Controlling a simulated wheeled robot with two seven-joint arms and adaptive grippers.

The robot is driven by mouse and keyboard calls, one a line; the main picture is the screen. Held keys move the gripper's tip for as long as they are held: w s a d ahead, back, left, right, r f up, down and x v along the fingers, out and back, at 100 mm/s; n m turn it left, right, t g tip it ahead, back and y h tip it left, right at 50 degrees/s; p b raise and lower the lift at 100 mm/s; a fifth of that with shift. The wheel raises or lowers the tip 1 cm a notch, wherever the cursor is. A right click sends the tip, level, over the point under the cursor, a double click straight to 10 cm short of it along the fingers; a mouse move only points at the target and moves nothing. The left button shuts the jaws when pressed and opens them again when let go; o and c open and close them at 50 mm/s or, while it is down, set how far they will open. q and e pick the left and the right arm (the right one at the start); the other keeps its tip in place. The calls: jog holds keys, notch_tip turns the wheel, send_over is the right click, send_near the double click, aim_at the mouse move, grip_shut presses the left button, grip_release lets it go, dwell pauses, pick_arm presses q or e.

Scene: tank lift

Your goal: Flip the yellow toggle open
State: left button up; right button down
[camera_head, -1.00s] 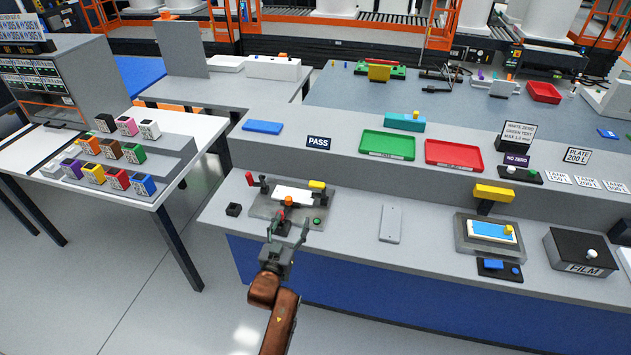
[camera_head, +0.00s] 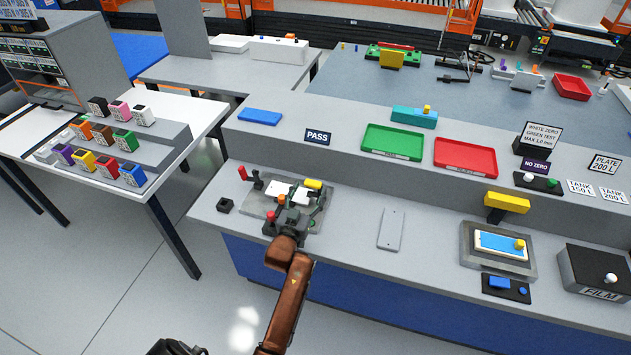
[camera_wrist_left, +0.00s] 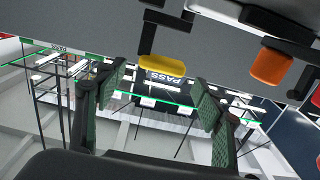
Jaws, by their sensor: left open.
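The yellow toggle (camera_head: 313,184) is a small yellow cap on a dark arm, at the right back of a grey fixture (camera_head: 258,207) on the front bench. My left gripper (camera_head: 303,204) is over the front of this fixture, just short of the toggle. In the left wrist view the yellow toggle (camera_wrist_left: 163,67) shows in the gap between the two green-padded fingertips (camera_wrist_left: 160,92), beyond them. The jaws are open and empty, and I see no contact with the toggle. The gripper hides part of the fixture's front. My right gripper is not seen.
An orange knob (camera_head: 282,200) stands close to the left of the gripper; it is also in the left wrist view (camera_wrist_left: 271,66). A red lever (camera_head: 243,173) is at the fixture's left. A grey plate (camera_head: 391,229) lies to the right, with clear bench around it.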

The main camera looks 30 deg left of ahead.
aim_at(311, 185)
pick_arm(q)
jog(key=x, duration=0.3)
jog(key=shift+w+a+f+b, duration=0.1)
jog(key=shift+w+a+b, duration=0.05)
jog(key=shift+w+b, duration=0.2)
jog(key=shift+w, duration=0.35)
jog(key=c, duration=0.8)
grip_shut()
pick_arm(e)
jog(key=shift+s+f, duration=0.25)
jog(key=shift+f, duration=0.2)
